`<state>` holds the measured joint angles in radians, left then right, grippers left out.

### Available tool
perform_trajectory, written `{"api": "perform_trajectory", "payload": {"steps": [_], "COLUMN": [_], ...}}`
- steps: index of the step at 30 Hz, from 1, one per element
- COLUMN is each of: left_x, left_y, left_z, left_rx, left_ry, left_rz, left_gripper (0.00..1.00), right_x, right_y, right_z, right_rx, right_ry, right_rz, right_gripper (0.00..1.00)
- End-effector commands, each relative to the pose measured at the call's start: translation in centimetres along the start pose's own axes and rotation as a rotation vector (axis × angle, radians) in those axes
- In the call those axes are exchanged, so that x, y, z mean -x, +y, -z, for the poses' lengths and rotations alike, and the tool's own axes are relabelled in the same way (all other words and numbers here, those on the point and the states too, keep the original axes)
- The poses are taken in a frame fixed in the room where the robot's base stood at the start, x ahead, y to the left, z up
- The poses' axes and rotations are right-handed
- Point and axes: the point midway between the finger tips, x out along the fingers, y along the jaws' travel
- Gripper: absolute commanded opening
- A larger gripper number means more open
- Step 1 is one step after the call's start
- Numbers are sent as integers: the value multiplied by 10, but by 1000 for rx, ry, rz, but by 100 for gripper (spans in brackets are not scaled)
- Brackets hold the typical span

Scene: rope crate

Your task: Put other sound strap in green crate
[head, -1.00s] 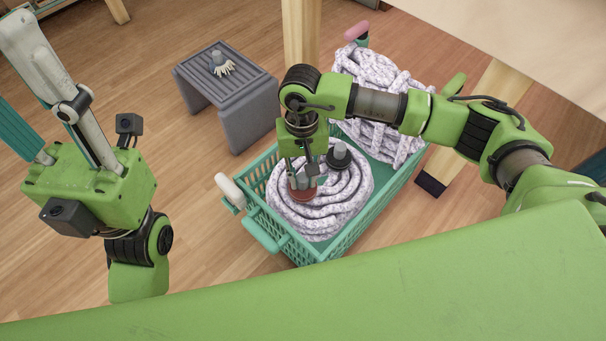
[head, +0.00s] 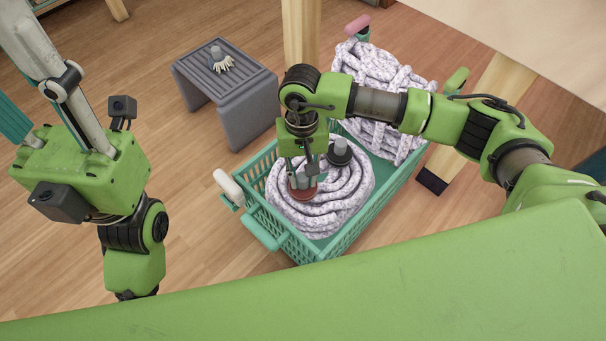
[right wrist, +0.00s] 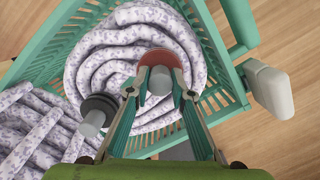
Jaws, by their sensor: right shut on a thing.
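The green crate (head: 258,228) stands on the floor and holds two coils of speckled white rope, a near coil (head: 345,205) and a far coil (head: 378,72). My right gripper (head: 303,180) points down over the near coil. It is shut on a grey-handled piece with a red-brown disc (right wrist: 158,60), which sits at the rope in the right wrist view. A similar piece with a dark disc (head: 340,152) rests on the same coil. My left gripper's body (head: 80,175) is at the left; its fingertips are out of frame. I cannot identify any strap for certain.
A grey stool (head: 245,95) left of the crate bears a small grey piece with pale frayed strands (head: 220,60). A white handle-like part (head: 228,187) juts from the crate's left. Table legs (head: 300,35) stand close behind and to the right.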

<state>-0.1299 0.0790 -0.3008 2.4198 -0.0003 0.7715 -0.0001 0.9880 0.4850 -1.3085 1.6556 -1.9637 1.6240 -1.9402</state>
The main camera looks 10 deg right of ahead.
Motion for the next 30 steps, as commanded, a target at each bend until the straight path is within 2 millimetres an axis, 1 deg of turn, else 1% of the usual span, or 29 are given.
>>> {"api": "perform_trajectory", "payload": {"steps": [8,9,10,11,25,28,30], "left_x": [-3,-5,-5,-6,-5,-5,-5], "left_y": [0,0,0,1,0,0,0], "left_z": [1,0,1,1,3,3,3], "left_rx": [-2,-2,-2,-2,-4,-4,-4], "left_ry": [15,16,17,18,23,22,21], "left_rz": [-6,-7,-7,-8,-5,-5,-5], "left_gripper": [40,40,40,40,40,40,40], "right_x": [-5,-4,-4,-4,-3,4,13], "right_y": [0,0,0,0,0,0,0], "right_z": [1,1,1,1,1,2,2], "right_rx": [0,0,0,0,0,0,0], "right_ry": [0,1,1,0,0,2,4], "right_rz": [0,0,0,0,0,1,1], "right_gripper": [0,32,39,41,41,41,41]}}
